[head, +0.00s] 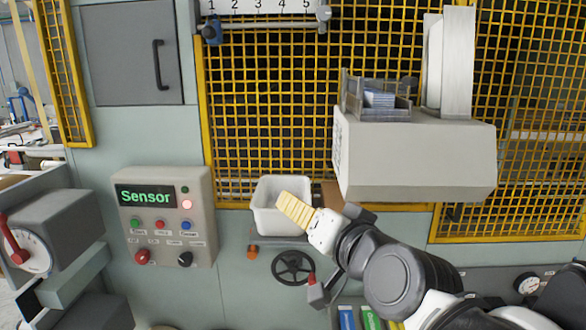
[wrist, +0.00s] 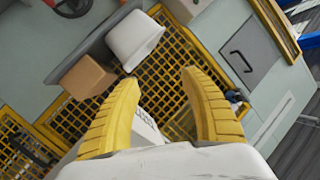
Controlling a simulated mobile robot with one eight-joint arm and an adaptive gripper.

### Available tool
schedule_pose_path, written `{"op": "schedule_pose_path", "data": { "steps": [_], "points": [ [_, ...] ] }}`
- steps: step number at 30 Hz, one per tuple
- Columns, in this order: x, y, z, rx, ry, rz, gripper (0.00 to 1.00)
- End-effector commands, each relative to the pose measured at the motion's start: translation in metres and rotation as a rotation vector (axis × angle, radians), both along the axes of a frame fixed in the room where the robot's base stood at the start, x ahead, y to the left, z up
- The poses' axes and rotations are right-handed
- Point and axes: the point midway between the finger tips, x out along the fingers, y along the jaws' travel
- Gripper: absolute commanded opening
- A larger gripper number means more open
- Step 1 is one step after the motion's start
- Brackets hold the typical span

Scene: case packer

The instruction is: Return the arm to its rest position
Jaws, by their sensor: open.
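My arm (head: 395,270) reaches in from the lower right in the head view. My gripper (head: 284,200) has yellow ribbed fingers and overlaps the front of a white bin in that view. In the wrist view the two fingers of my gripper (wrist: 162,85) stand apart with nothing between them. The white bin (head: 262,220) sits on a small shelf in front of the yellow mesh, and it also shows at the top of the wrist view (wrist: 135,45). Whether the gripper touches the bin cannot be told.
A control panel (head: 168,225) reading "Sensor" is at left. A grey machine housing (head: 415,160) juts out above my arm. A cardboard box (wrist: 87,77) stands beside the bin. A black handwheel (head: 293,267) is below the bin. A lever (head: 318,292) is close under my arm.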

Motion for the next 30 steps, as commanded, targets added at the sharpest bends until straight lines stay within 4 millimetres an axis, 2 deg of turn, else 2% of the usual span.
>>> {"op": "schedule_pose_path", "data": {
  "steps": [1, 6, 9, 13, 15, 18, 30],
  "points": [
    [-0.009, -0.015, -0.050, -0.074, 0.047, 0.000, 0.53],
    [-0.048, -0.067, -0.177, -0.326, 0.247, 0.006, 0.53],
    [-0.076, -0.101, -0.242, -0.448, 0.370, -0.007, 0.53],
    [-0.110, -0.139, -0.303, -0.565, 0.512, -0.027, 0.53],
    [-0.124, -0.153, -0.324, -0.604, 0.568, -0.037, 0.53],
    [-0.137, -0.165, -0.340, -0.638, 0.619, -0.044, 0.53],
    [-0.142, -0.170, -0.343, -0.651, 0.639, -0.046, 0.53]
  ]
}}
